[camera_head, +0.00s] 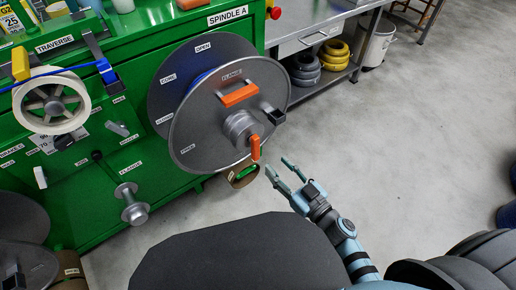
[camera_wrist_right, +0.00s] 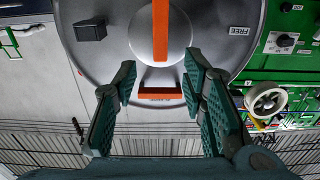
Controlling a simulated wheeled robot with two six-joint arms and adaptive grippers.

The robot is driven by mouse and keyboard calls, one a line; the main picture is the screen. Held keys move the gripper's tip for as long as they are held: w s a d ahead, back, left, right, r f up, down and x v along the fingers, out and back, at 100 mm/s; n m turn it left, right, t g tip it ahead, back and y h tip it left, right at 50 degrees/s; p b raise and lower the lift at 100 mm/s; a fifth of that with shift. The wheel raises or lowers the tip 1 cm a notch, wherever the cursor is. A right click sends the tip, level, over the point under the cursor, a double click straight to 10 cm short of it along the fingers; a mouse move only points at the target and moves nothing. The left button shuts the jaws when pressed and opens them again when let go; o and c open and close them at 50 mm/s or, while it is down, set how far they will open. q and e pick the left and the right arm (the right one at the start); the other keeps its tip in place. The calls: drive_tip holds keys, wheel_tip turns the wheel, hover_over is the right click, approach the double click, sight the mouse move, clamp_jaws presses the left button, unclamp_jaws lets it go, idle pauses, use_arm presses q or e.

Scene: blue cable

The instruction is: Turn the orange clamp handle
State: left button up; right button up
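An orange clamp handle (camera_head: 254,147) sits on the end of the grey hub (camera_head: 240,128) at the middle of the large grey flange (camera_head: 198,110). In the right wrist view the clamp handle (camera_wrist_right: 160,28) stands upright in the picture across the round hub, ahead of the fingertips. A second orange bar (camera_head: 240,95) is on the flange face; it shows flat between the fingers in the wrist view (camera_wrist_right: 160,97). My right gripper (camera_head: 280,168) is open and empty, a short way below and right of the clamp handle, apart from it. My left gripper is not in view.
A black block (camera_head: 278,117) projects from the flange's right side. A steel bench (camera_head: 318,35) stands behind.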

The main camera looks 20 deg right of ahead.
sight(258, 145)
drive_tip(key=b+x, duration=0.1)
drive_tip(key=x, duration=0.9)
drive_tip(key=shift+w+r, duration=0.1)
drive_tip(key=shift+w, duration=0.05)
drive_tip(key=shift+c, duration=0.2)
clamp_jaws()
